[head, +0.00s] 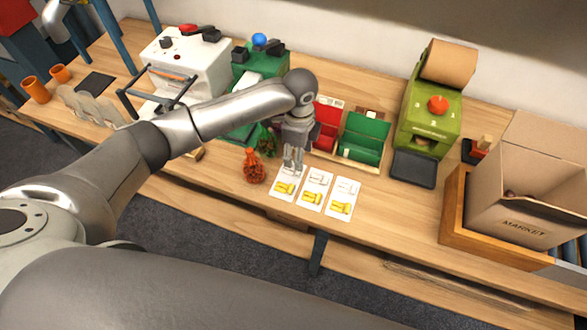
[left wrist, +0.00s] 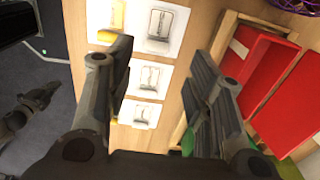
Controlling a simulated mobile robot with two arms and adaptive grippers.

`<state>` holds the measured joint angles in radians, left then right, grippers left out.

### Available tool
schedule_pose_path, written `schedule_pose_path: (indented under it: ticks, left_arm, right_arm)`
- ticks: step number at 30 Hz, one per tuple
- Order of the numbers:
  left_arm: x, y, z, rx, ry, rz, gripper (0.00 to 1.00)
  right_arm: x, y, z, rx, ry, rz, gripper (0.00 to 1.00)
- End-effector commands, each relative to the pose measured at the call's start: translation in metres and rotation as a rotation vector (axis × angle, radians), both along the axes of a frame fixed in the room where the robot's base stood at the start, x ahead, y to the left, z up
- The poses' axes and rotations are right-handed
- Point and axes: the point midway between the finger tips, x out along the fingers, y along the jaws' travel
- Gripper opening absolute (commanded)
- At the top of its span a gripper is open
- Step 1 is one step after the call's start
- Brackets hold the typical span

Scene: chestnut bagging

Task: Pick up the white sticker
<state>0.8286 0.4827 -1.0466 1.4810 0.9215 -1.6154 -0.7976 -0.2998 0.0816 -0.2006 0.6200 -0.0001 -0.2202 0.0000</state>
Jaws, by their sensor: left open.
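Three white cards lie in a row at the table's front edge: left (head: 278,195), middle (head: 304,205) and right (head: 335,214). Each has a white sticker with a line drawing on its back half and a yellow sticker on its front half. The right card's white sticker (head: 347,187) is clear of my arm. My left gripper (head: 293,160) is open, pointing down over the back of the left card and partly covering its white sticker. In the left wrist view, that white sticker (left wrist: 162,25) shows large, beyond the spread, empty fingers (left wrist: 160,58).
A red tray (head: 327,122) and a green tray (head: 366,135) stand just behind the cards. A red net bag (head: 254,170) is close on the left. A green machine (head: 430,110) and a cardboard box (head: 525,200) stand to the right. The table right of the cards is clear.

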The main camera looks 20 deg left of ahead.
Motion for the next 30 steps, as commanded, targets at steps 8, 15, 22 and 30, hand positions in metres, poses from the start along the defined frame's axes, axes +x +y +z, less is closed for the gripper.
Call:
schedule_pose_path:
  ticks: [8, 15, 22, 30]
  left_arm:
    - [-0.003, -0.001, -0.023, 0.000, 0.002, 0.001, 0.48]
    - [-0.005, -0.002, -0.057, 0.001, 0.001, 0.001, 0.48]
    - [-0.005, -0.002, -0.066, 0.000, -0.002, 0.000, 0.48]
    - [-0.005, -0.002, -0.065, 0.000, -0.002, 0.000, 0.30]
  right_arm:
    - [0.000, 0.000, 0.009, 0.000, 0.000, -0.001, 0.00]
    - [-0.001, 0.000, 0.018, 0.000, 0.001, -0.001, 0.00]
    - [-0.001, 0.000, 0.018, 0.000, 0.001, -0.001, 0.00]
    - [-0.001, 0.000, 0.018, 0.001, 0.000, -0.002, 0.00]
